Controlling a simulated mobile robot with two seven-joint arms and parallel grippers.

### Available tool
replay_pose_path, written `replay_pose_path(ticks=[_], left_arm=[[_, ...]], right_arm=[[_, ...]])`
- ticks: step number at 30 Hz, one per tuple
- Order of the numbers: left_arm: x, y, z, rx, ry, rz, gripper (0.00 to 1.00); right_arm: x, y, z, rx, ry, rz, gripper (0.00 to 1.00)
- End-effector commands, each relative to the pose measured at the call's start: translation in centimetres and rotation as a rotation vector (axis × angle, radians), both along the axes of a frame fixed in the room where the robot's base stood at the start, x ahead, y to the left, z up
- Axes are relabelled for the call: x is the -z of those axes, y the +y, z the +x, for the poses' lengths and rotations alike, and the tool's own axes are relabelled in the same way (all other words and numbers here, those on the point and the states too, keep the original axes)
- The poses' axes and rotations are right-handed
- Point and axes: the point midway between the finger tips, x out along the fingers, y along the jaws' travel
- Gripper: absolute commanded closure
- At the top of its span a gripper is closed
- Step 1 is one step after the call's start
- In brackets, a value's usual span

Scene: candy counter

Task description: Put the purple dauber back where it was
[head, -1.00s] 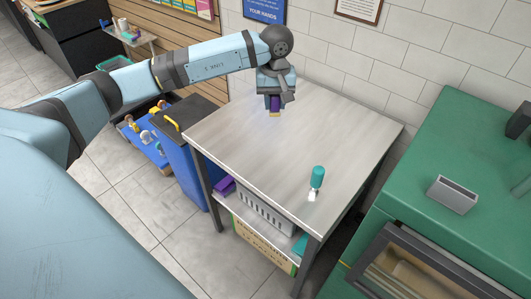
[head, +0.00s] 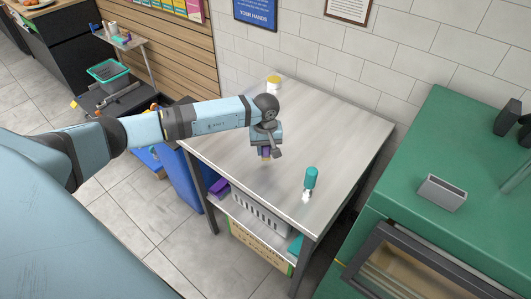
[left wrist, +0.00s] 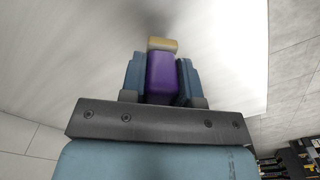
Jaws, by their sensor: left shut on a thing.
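My left gripper (head: 265,154) is over the middle of the steel table (head: 222,142), shut on the purple dauber. In the head view only a little of the dauber (head: 264,151) shows below the fingers. In the left wrist view the purple body (left wrist: 161,75) sits between both fingers (left wrist: 161,80), with a tan end (left wrist: 162,44) pointing away from the gripper toward the tabletop. I cannot tell whether that end touches the table. A teal dauber (head: 311,177) with a white end is on the table to the right, nearer the front edge. My right gripper is not in view.
A yellow-and-white jar (head: 273,82) stands at the table's back corner. A grey basket (head: 260,213) and a purple item (head: 219,187) are on the shelf below. A green counter (head: 416,222) with a metal holder (head: 442,192) is at right. The tabletop's right half is mostly clear.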

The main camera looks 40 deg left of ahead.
Motion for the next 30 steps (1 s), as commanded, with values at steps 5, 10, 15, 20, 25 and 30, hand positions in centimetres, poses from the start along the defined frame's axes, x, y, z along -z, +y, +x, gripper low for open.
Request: replay_pose_path(ticks=[5,10,15,20,25,30], left_arm=[[2.5,0.0,0.0,-0.001,0.002,-0.001,0.90],[2.6,0.0,0.0,0.000,0.000,0.000,0.90],[3.0,0.0,0.0,0.000,0.001,0.001,0.90],[2.9,0.0,0.0,-0.001,0.001,-0.001,0.45],[2.9,0.0,0.0,-0.001,0.001,-0.001,0.45],[2.5,0.0,0.0,-0.001,0.001,-0.001,0.45]], right_arm=[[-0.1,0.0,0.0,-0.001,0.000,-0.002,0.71],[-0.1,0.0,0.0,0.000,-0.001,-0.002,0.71],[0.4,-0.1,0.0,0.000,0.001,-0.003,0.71],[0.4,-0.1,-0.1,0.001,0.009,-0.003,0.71],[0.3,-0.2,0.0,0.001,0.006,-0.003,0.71],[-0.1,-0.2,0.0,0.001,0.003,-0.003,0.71]])
